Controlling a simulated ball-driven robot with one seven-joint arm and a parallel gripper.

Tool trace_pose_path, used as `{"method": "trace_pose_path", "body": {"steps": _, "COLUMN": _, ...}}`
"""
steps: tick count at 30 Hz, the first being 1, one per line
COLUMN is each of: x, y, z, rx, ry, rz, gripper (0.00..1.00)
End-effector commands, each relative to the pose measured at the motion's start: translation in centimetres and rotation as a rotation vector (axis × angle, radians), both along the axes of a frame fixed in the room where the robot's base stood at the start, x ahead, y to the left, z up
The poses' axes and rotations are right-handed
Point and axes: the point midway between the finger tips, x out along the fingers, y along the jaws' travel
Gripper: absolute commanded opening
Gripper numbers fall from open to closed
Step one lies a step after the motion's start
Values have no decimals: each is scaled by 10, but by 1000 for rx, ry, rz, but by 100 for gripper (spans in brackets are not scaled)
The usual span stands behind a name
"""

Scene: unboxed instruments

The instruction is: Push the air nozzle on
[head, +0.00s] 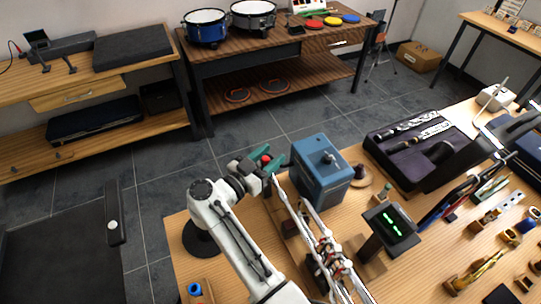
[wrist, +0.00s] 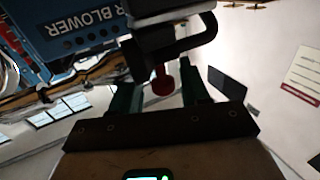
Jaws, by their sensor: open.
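The blue air blower box (head: 322,175) stands on the wooden table; its lettered side (wrist: 75,25) fills the upper left of the wrist view. My gripper (head: 264,163) is just left of the box, its green fingers apart. In the wrist view the open fingers (wrist: 160,84) point toward a grey and black fitting (wrist: 165,35) beside the box. A small red knob (wrist: 162,82) sits between the fingers, with gaps on both sides; it also shows in the head view (head: 266,158). I cannot tell for sure which part is the air nozzle.
An open dark case (head: 395,165) lies farther right. Open floor lies left of the table.

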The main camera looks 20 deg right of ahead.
Motion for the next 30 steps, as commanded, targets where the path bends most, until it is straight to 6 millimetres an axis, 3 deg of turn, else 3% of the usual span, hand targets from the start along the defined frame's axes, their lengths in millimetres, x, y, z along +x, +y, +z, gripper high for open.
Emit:
{"method": "trace_pose_path", "body": {"steps": 15, "x": -34, "y": 83, "z": -2, "rx": 0, "ry": 1, "rz": 2, "gripper": 46}}
{"method": "trace_pose_path", "body": {"steps": 21, "x": -39, "y": 93, "z": -1, "rx": 0, "ry": 1, "rz": 0, "gripper": 46}}
{"method": "trace_pose_path", "body": {"steps": 30, "x": -39, "y": 94, "z": -1, "rx": 0, "ry": 1, "rz": 0, "gripper": 46}}
